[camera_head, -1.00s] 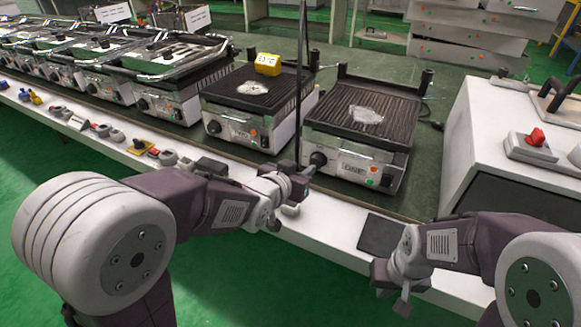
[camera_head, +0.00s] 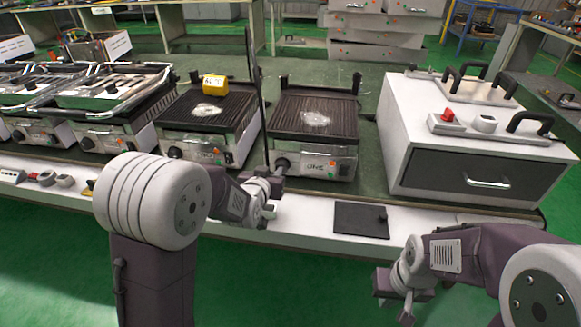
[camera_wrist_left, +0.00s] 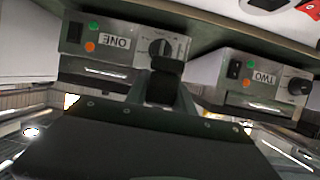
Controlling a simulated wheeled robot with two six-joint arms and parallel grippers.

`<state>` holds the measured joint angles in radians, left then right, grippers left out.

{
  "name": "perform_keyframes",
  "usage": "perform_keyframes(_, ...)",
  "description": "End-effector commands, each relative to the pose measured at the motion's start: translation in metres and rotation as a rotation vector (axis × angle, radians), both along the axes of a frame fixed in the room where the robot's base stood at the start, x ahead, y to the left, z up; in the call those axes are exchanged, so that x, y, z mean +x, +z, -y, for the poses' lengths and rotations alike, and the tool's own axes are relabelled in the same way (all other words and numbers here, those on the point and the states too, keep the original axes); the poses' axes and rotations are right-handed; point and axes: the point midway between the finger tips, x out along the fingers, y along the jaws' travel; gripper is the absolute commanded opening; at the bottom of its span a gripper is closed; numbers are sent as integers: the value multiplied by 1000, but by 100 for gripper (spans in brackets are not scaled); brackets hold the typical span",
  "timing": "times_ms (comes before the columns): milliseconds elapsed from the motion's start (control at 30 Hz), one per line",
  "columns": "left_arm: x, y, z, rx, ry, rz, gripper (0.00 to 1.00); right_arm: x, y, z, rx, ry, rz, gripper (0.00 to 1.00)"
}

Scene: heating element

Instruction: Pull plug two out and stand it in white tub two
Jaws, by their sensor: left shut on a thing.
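My left gripper (camera_head: 270,190) is at the bench's front edge, just below the knob of the grill marked ONE (camera_head: 315,165). It appears shut on a thin dark plate (camera_head: 254,85), which stands upright and nearly edge-on; a dark panel (camera_wrist_left: 150,145) fills the lower left wrist view. The grill marked TWO (camera_head: 205,150) is left of ONE; both also show upside down in the left wrist view. I cannot pick out plug two. Small white tubs show at the left ledge (camera_head: 65,181) and on the white cabinet (camera_head: 485,123); their numbers are unreadable. My right gripper (camera_head: 394,295) is in front of the bench, its jaws unclear.
A black pad with a knob (camera_head: 358,221) lies on the white ledge. The white drawer cabinet (camera_head: 410,120) fills the bench's right, with a red part (camera_head: 447,116) and dark handles on top. More grills stand to the left.

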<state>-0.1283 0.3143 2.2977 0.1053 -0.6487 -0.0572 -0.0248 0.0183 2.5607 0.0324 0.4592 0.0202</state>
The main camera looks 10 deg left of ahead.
Motion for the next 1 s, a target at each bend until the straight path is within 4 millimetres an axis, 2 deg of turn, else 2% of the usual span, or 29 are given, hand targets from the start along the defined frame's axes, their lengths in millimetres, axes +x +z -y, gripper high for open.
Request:
perform_keyframes(33,0,0,-7,0,14,-2,0,0,7,0,0,0,1,0)
perform_keyframes(133,0,-3,-13,-1,25,1,0,0,8,0,0,0,1,0)
perform_keyframes(567,0,-6,-13,-1,25,2,0,0,2,0,0,0,0,0)
perform_keyframes(1000,0,-53,-13,0,25,0,0,0,-40,0,0,0,0,0)
